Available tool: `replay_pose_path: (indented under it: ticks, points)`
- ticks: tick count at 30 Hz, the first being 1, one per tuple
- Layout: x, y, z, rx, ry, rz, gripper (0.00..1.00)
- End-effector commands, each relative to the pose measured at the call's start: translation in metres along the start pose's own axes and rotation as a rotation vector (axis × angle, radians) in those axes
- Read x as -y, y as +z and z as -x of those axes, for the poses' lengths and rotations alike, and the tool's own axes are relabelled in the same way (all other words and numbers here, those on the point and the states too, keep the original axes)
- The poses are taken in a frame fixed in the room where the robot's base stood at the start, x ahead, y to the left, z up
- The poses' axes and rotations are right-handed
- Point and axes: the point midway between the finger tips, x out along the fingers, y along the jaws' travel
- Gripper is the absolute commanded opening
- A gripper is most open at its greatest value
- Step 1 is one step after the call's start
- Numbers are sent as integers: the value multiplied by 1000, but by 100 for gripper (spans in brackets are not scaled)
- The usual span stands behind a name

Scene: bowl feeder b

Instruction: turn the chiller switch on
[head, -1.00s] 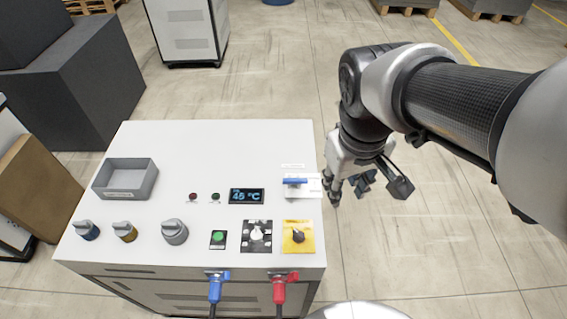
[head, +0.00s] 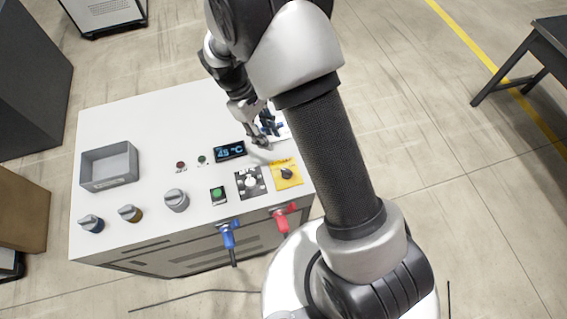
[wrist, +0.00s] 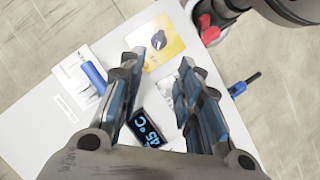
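The white machine top (head: 150,125) carries several controls, and their labels are too small to tell which is the chiller switch. A black rotary knob on a yellow plate (head: 287,174) sits at the right; the plate also shows in the wrist view (wrist: 178,45). Beside it is a white knob on a black plate (head: 250,182), partly hidden by a finger in the wrist view. A blue lever on a white plate (wrist: 93,76) is left of the fingers in the wrist view. My gripper (wrist: 160,65) is open and empty above the panel, near the lit 45 °C display (head: 230,151).
A grey tray (head: 109,165) stands at left. Blue (head: 229,235) and red (head: 283,216) plugs stick out in front. A dark table (head: 540,60) stands far right.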

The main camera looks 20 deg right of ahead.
Motion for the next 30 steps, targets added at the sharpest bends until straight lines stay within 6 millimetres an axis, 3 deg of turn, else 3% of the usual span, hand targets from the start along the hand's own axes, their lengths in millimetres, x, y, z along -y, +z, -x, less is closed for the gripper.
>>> replay_pose_path:
  ticks: [18, 24, 30]
  points:
    - [1, 1, -130, 3, -3, -2, 32]
    - [0, 0, -151, 1, -1, -2, 32]
    - [0, 1, -156, 0, -1, -1, 32]
